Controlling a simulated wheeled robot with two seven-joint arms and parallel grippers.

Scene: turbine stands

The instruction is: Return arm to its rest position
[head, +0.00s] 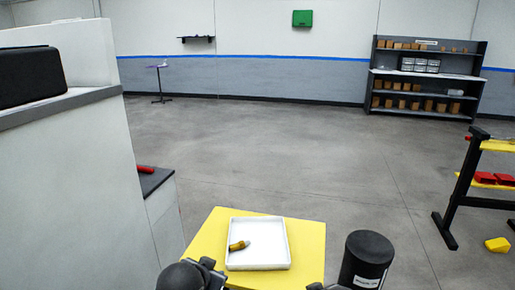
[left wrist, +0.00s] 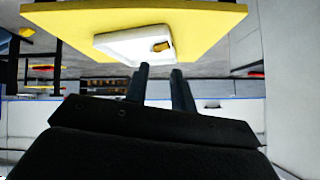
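My left arm shows as dark parts at the bottom of the head view, beside the front left of a yellow table (head: 308,238). In the left wrist view my left gripper (left wrist: 160,69) has its two dark fingers apart with nothing between them. Beyond the fingertips are the yellow tabletop (left wrist: 75,30) and a white tray (left wrist: 108,43). My right arm (head: 365,262) shows as a black cylinder at the table's front right; its gripper fingers are not visible.
The white tray (head: 283,262) on the table holds a small yellow and black object (head: 239,245). A white partition (head: 75,190) stands close on the left. A black and yellow stand (head: 465,190) is at right, with a yellow block (head: 497,244) on the floor. Open floor lies beyond.

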